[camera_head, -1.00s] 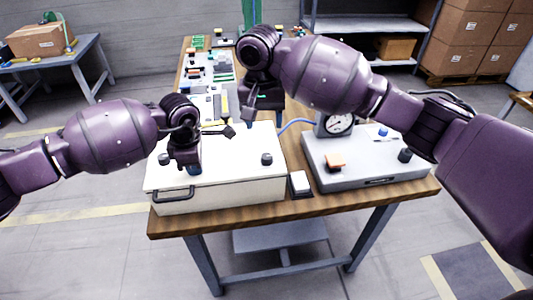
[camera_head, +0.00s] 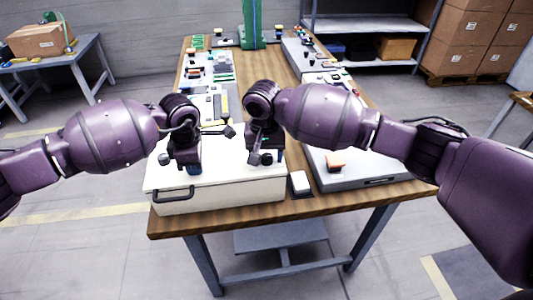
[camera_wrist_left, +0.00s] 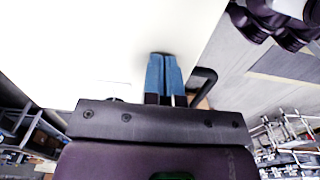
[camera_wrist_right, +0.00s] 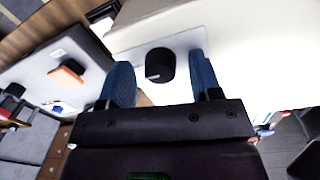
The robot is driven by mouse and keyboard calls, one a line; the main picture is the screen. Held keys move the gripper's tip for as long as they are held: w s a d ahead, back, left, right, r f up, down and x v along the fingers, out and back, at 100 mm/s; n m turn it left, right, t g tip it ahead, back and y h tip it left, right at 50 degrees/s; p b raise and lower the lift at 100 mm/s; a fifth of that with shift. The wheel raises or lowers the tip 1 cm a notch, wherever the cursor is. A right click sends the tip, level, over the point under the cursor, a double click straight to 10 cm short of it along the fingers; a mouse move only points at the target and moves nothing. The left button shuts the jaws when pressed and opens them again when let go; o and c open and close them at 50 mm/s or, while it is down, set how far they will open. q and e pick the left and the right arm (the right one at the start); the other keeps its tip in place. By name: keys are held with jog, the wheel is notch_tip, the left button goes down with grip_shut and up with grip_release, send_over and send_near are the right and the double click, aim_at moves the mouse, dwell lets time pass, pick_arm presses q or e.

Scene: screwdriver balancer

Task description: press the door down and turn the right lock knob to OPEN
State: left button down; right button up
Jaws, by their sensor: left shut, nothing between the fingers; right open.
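The white door (camera_head: 225,188) tops a box on the wooden table, with a dark handle (camera_head: 173,192) at its front. My left gripper (camera_head: 193,169) is shut and empty, pointing down at the door. In the left wrist view its blue fingertips (camera_wrist_left: 163,75) are at the white surface; whether they press on it I cannot tell. The right lock knob (camera_head: 267,158) is black and round, also seen in the right wrist view (camera_wrist_right: 160,65). My right gripper (camera_wrist_right: 162,82) is open above it, with the knob showing between its blue fingers, apart from both. The left knob (camera_head: 165,159) is beside my left gripper.
A grey unit (camera_head: 350,178) with an orange button (camera_head: 335,160) stands right of the box, partly behind my right arm. Several panels and devices line the table's far part.

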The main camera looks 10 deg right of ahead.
pick_arm(q)
jog(key=shift+s+f, duration=0.15)
jog(key=shift+f, duration=0.1)
pick_arm(e)
jog(key=c, duration=0.9)
jog(key=shift+c, duration=0.2)
jog(key=shift+n, duration=0.4)
jog(key=n, duration=0.3)
jog(key=shift+n, duration=0.4)
jog(key=n, duration=0.4)
jog(key=shift+s+n+t, duration=0.1)
jog(key=shift+n+t, duration=0.2)
jog(key=n, duration=0.4)
jog(key=shift+d, duration=0.1)
jog(key=n, duration=0.4)
jog(key=shift+n+y, duration=0.3)
